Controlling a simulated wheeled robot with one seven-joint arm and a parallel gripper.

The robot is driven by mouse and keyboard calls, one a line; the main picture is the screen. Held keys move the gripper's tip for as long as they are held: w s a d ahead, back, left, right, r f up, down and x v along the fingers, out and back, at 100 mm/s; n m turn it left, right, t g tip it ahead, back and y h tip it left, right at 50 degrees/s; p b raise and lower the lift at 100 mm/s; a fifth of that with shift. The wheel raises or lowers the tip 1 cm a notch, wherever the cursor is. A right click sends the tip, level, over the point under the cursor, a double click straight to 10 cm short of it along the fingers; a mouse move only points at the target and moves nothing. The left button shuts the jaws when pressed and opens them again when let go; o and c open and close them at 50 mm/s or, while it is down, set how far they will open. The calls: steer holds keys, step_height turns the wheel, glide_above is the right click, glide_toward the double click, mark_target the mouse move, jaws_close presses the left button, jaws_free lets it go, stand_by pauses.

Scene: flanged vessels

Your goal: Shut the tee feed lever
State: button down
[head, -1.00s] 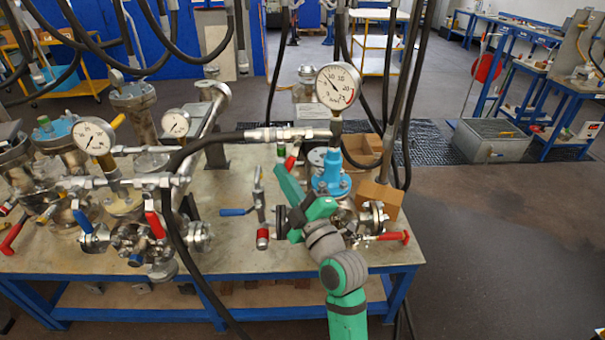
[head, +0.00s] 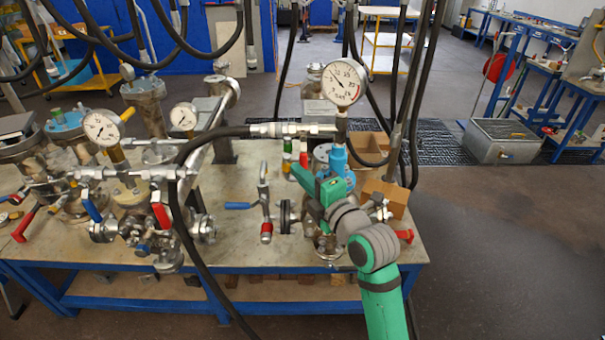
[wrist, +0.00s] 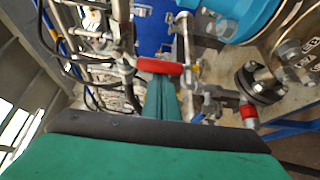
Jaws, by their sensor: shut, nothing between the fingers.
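My gripper (head: 298,172) is shut and empty, its green fingers reaching up and left beside the blue-topped vessel (head: 338,182). A red lever grip (wrist: 160,66) lies crosswise right at the fingertips in the wrist view. It shows as a small red piece (head: 303,158) beside the fingertips in the head view; I cannot tell if they touch. A pipe tee (head: 264,204) with a blue lever (head: 239,206) pointing left and a red lower end stands left of my gripper. I cannot tell for sure which lever is the tee feed lever.
A pressure gauge (head: 345,82) rises above the blue-topped vessel. Black hoses (head: 400,110) hang close behind my arm. A cardboard box (head: 385,196) sits right of the vessel. More flanged vessels and a red lever (head: 160,215) stand at left. The bench front middle is clear.

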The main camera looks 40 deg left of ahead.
stand_by(0.3)
steer(key=s+d, duration=0.6)
steer(key=s, duration=0.1)
steer(key=shift+d, duration=0.25)
stand_by(0.4)
steer(key=shift+w, duration=0.1)
